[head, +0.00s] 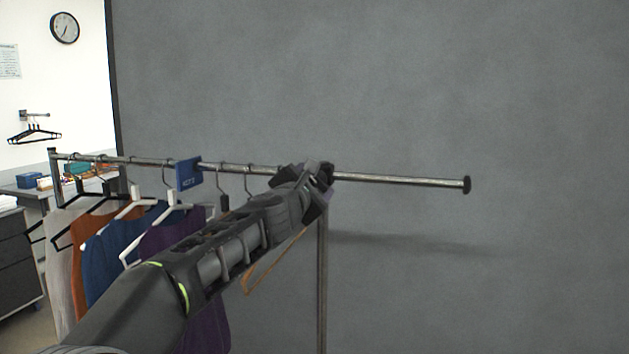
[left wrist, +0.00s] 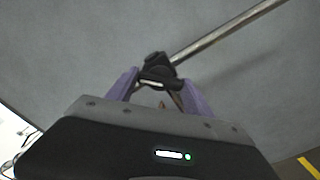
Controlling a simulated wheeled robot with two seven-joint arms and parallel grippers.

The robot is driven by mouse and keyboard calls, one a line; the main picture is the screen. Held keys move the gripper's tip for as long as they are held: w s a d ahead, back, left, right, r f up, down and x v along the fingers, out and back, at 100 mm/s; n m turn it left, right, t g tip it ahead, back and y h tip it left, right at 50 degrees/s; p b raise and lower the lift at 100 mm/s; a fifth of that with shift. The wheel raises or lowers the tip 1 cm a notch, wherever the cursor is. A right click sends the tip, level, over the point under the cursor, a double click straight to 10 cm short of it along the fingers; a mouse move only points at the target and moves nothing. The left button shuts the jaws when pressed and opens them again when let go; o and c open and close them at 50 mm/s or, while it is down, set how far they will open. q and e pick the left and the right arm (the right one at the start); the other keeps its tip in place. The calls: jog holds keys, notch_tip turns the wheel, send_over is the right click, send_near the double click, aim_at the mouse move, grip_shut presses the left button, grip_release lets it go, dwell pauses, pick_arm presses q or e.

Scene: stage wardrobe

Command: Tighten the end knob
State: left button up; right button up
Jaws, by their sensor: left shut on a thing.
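The garment rack's metal rail (head: 400,179) runs across the head view and ends at the right in a dark round cap (head: 467,185). My left gripper (head: 318,180) is at the rail, above the rack's upright post (head: 322,280). In the left wrist view, my left gripper's purple fingers (left wrist: 158,78) are shut on a dark knob (left wrist: 154,66) at the rail fitting. The rail (left wrist: 225,32) runs from there to the upper right. In the head view my gripper hides the knob. My right gripper is in neither view.
Several garments on hangers, such as a blue one (head: 105,255), hang on the rail to the left. A blue sign (head: 188,173) sits on the rail. An orange-brown hanger (head: 262,272) hangs beside my arm. The rail's right part is bare before a grey wall (head: 540,100).

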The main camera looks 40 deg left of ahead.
pick_arm(q)
jog(key=m, duration=0.4)
jog(key=shift+m+p, duration=0.35)
jog(key=shift+m, duration=0.05)
jog(key=m, duration=0.4)
jog(key=shift+p, duration=0.3)
jog(key=shift+f, duration=0.1)
jog(key=o, duration=1.4)
jog(key=shift+c, duration=0.2)
jog(key=shift+s, duration=0.1)
jog(key=v, duration=0.7)
jog(key=shift+s+d, duration=0.15)
jog(key=shift+s, duration=0.15)
